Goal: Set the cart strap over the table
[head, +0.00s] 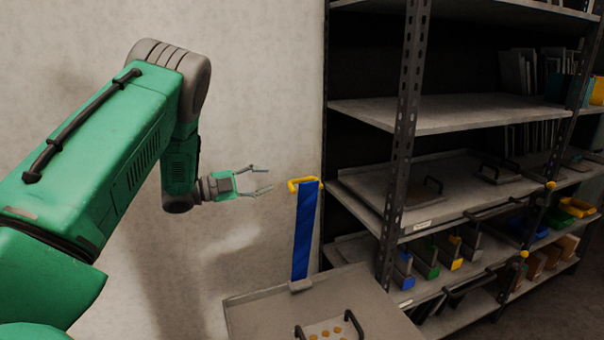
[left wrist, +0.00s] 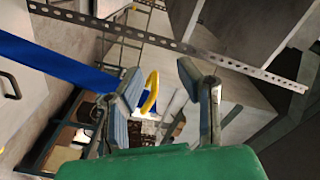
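A blue strap (head: 304,235) stands upright from a grey flat surface (head: 265,312), with a yellow handle or loop (head: 307,184) at its top. My left gripper (head: 268,180) is open and empty, a short way left of the yellow loop at about its height. In the left wrist view the blue strap (left wrist: 55,62) runs in from the left. The yellow loop (left wrist: 151,93) shows between the open fingers (left wrist: 161,75), nearer the left one; the fingers do not hold it. I cannot tell whether the grey surface is the table or the cart. My right gripper is not in view.
A plate with orange-brown pieces (head: 337,329) and dark handles lies on the grey surface. A metal shelf rack (head: 405,150) with trays, bins and bar handles stands close on the right. A bare wall (head: 250,80) is behind my left arm.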

